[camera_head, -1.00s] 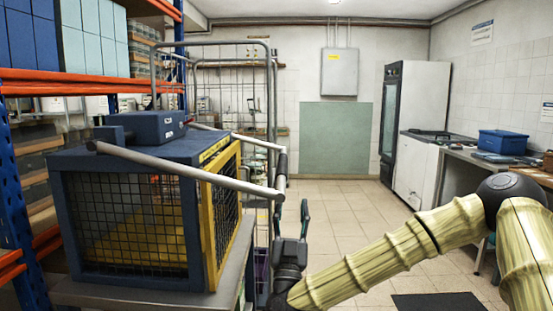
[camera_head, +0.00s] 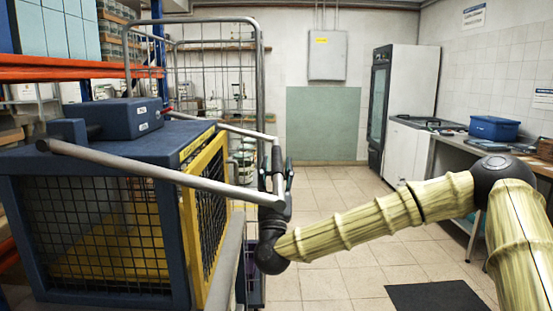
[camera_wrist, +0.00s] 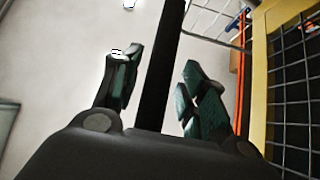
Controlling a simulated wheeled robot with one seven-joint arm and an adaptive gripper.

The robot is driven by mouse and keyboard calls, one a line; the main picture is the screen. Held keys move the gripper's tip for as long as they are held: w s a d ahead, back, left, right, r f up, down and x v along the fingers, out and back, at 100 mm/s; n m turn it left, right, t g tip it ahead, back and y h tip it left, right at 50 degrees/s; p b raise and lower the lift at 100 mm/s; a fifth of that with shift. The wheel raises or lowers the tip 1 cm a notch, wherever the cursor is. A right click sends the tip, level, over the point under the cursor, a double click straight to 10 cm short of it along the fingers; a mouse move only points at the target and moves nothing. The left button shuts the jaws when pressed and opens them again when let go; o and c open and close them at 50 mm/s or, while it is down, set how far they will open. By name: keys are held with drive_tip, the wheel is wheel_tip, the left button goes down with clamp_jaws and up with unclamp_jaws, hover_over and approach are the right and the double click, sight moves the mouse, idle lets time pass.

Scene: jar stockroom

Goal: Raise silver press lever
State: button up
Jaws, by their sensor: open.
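The silver press lever (camera_head: 150,174) has two arms running forward from the blue press (camera_head: 120,118), sloping slightly down toward their front ends. A crossbar joins the front ends. My gripper (camera_head: 277,172) is at this crossbar, at the right end of the lever. In the wrist view, my gripper (camera_wrist: 165,85) is open. A dark bar (camera_wrist: 160,65), which looks like the lever's crossbar, passes between its two green-padded fingers, with gaps visible on both sides. Whether the palm touches the bar is hidden.
The press has a mesh guard with a yellow frame (camera_head: 190,225), close beside my gripper. A wire trolley (camera_head: 262,70) stands behind. A blue-and-orange shelf (camera_head: 60,72) is at left. The tiled floor (camera_head: 335,230) at centre is clear, with a dark mat (camera_head: 437,297) at right.

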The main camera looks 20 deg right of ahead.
drive_tip(key=shift+x, duration=1.6)
clamp_jaws()
